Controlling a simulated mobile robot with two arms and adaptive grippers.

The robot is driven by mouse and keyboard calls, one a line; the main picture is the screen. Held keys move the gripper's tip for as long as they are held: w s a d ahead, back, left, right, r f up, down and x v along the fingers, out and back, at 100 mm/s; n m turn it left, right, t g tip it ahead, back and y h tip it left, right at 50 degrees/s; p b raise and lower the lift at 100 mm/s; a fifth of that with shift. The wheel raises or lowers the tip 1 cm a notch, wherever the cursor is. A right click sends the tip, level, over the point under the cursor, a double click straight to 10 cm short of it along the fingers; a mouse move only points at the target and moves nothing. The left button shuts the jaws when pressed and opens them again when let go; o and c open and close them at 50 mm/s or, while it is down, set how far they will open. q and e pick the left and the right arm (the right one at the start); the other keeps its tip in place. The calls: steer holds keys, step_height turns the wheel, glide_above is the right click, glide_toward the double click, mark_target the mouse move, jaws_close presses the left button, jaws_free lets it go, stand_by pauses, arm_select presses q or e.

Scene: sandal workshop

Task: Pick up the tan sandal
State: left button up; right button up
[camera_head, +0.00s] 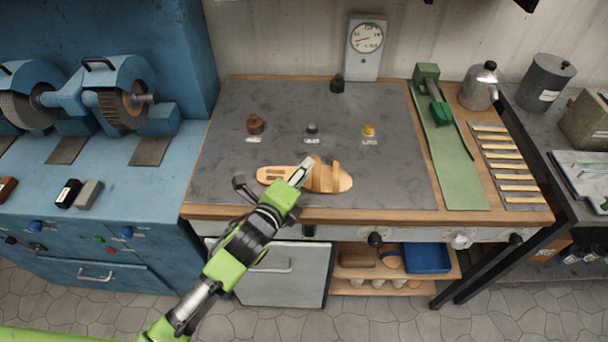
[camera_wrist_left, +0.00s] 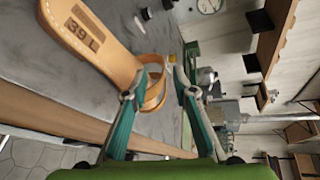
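The tan sandal (camera_head: 340,181) lies flat on the grey bench top, its straps toward the right. In the left wrist view the sandal (camera_wrist_left: 108,38) is large at upper left, with "39 L" on its insole. My left gripper (camera_head: 305,168) is over the middle of the sandal beside the straps and hides part of it. In the wrist view the fingertips (camera_wrist_left: 163,72) stand apart, with a strap loop just behind the left finger. I cannot tell whether a finger touches the strap. My right gripper is not in view.
The workbench mat (camera_head: 400,165) is mostly clear. A brown pot (camera_head: 255,124), a small dark item (camera_head: 312,128) and a yellow one (camera_head: 369,130) stand behind the sandal. A green tool (camera_head: 440,130) is at right, a blue grinder machine (camera_head: 110,95) at left.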

arm_select(q)
steer(key=shift+w+d+r, duration=0.1)
steer(key=shift+w+d, duration=0.05)
steer(key=shift+w, duration=0.3)
steer(key=p+x, duration=0.1)
steer(key=x, duration=0.3)
steer(key=shift+d, duration=0.1)
jaws_close()
